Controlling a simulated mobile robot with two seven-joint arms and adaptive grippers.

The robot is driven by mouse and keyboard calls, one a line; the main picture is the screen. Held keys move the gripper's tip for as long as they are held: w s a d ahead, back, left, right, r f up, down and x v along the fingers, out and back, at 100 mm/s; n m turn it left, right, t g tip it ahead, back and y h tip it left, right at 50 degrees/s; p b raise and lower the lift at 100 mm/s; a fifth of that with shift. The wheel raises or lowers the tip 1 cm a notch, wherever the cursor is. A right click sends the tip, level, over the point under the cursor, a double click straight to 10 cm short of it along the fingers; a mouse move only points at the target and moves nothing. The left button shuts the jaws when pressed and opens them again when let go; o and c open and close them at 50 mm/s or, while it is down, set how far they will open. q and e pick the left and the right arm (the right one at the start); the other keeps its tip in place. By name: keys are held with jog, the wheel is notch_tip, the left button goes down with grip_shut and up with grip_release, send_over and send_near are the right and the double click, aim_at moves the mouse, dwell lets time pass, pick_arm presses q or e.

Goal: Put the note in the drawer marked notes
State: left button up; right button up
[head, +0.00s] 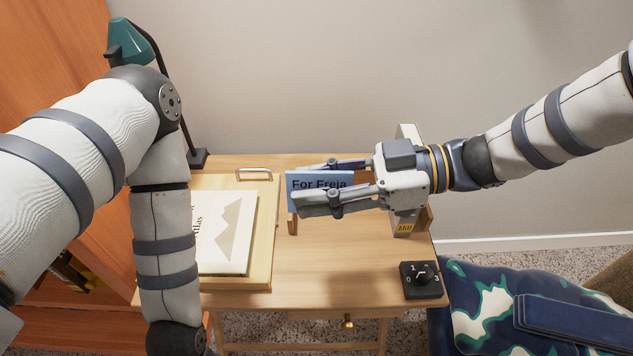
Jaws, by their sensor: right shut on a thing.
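A blue note (298,178) reading "For Freja" stands upright toward the back of the wooden table, with a small wooden support (292,224) below its left end. My right gripper (315,187) reaches in from the right and is shut on the note, one finger behind it and one in front. The front finger hides the note's lower part. A brass knob (347,322) shows at the table's front edge; no drawer marking is visible. My left arm hangs down on the left, and its gripper is out of the picture.
A wooden piece labelled "Mill" (405,228) stands behind my right gripper. The table's middle (335,262) is clear. A patterned blue seat (480,300) is right.

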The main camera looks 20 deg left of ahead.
jog(key=w+d+m+t, duration=0.1)
jog(key=d+t, duration=0.1)
jog(key=d, duration=0.2)
jog(key=w+d+m+t, duration=0.1)
jog(key=d+m+t, duration=0.1)
jog(key=d, duration=0.3)
jog(key=w+d+f+m+t, duration=0.1)
jog(key=w+d+t, duration=0.1)
jog(key=d, duration=0.3)
jog(key=shift+d+t, duration=0.1)
jog(key=shift+t, duration=0.2)
grip_shut()
pick_arm(q)
jog(key=w+a+r+m+t+y, duration=0.1)
jog(key=w+a+m+t+y, duration=0.1)
jog(key=a, duration=0.3)
jog(key=shift+a+m, duration=0.4)
jog(key=shift+m, duration=0.2)
pick_arm(e)
jog(key=s+d+f+m+t+h, duration=0.2)
jog(key=d+m+t, duration=0.4)
jog(key=d, duration=0.6)
jog(key=shift+s+d+t, duration=0.2)
jog(key=shift+s+t, duration=0.25)
jog(key=shift+t, duration=0.05)
pick_arm(q)
jog(key=shift+r, duration=0.1)
pick_arm(e)
jog(key=shift+r, duration=0.1)
